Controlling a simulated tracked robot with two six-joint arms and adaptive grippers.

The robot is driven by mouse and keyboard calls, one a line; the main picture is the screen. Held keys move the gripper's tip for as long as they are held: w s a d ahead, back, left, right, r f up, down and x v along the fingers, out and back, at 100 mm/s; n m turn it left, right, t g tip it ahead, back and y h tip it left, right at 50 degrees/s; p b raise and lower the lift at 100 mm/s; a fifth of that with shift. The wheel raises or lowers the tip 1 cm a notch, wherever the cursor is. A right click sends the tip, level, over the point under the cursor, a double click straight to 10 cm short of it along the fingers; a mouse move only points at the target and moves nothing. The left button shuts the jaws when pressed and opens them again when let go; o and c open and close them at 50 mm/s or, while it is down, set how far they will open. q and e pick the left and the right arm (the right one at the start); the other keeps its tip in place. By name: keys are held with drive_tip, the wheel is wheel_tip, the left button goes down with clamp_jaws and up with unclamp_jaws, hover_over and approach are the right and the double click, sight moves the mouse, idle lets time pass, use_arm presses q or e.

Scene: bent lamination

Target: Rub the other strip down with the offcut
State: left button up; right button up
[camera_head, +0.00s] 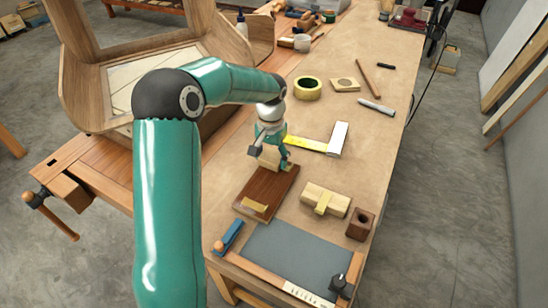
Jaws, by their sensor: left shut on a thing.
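My left gripper (274,156) is shut on a pale wooden piece (267,158), which looks like the offcut; the fingers partly hide it. It is at the far end of a dark brown board (272,190); I cannot tell whether it touches the board. A small pale strip (255,205) lies on the near end of the board. Any other strip at the far end is hidden or too small to tell. My right gripper is not in view.
A try square (338,138) lies just right of the gripper. A curved wooden frame (85,80) stands left.

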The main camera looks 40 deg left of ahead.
use_arm(q)
drive_tip(key=shift+w+d, duration=0.25)
drive_tip(key=shift+d, duration=0.5)
drive_tip(key=shift+a, duration=0.15)
drive_tip(key=shift+s+a, duration=0.3)
drive_tip(key=shift+a, duration=0.3)
drive_tip(key=shift+w+d, duration=0.3)
drive_tip(key=shift+d, duration=0.45)
drive_tip(key=shift+a, duration=0.15)
drive_tip(key=shift+s+a, duration=0.25)
drive_tip(key=shift+a, duration=0.35)
